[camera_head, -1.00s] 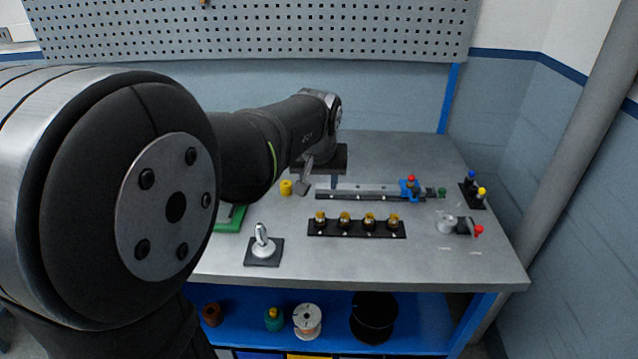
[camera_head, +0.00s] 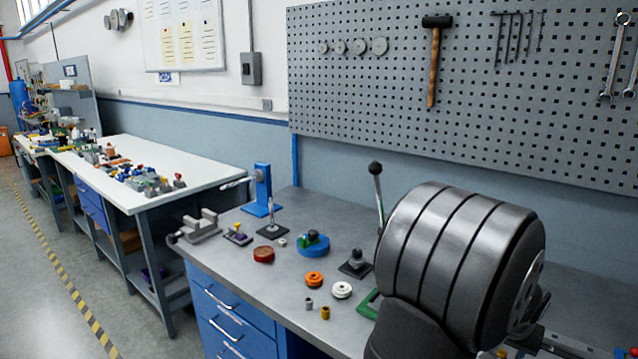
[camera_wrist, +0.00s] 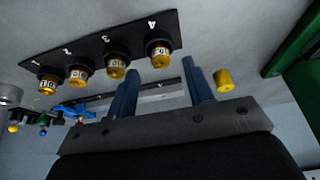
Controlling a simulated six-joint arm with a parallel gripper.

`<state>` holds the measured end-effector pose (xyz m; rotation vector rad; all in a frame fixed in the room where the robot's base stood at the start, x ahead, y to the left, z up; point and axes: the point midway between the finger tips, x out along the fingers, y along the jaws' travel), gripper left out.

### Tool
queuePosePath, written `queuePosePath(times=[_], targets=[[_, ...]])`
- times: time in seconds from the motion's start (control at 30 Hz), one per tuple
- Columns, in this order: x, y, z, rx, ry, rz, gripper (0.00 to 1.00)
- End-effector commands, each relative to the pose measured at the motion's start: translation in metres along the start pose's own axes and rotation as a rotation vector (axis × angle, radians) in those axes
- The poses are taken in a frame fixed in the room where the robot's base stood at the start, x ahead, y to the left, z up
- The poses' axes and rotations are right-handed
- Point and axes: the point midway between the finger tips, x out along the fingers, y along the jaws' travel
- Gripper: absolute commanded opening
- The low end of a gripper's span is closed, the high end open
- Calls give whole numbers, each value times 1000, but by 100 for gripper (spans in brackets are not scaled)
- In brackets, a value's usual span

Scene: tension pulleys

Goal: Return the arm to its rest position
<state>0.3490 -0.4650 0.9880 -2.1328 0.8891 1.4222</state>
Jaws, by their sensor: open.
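In the wrist view my gripper (camera_wrist: 160,69) is open, with its two blue fingers apart and nothing held between them. A black numbered strip (camera_wrist: 110,35) with several brass-topped posts lies beyond the fingertips. A small yellow cylinder (camera_wrist: 224,80) stands just outside the right finger. In the head view a large grey and black joint of my arm (camera_head: 455,265) fills the lower right. It hides part of the bench, and my gripper cannot be made out there.
The grey bench (camera_head: 225,245) holds a vise (camera_head: 198,226), a blue stand (camera_head: 263,190), a black-knobbed lever (camera_head: 377,190) and small discs left of my arm. In the wrist view a green part (camera_wrist: 297,45) is at right. A pegboard (camera_head: 470,100) with a hammer (camera_head: 433,60) hangs behind.

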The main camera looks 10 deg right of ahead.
Motion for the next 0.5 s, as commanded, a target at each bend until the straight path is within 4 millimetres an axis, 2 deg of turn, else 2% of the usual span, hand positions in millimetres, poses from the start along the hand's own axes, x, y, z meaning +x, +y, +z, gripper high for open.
queuePosePath(times=[0.1,0.2,0.5], targets=[[18,0,1,0,-2,-1,47],[27,0,0,0,-2,-1,47],[35,0,0,-1,0,0,47]])
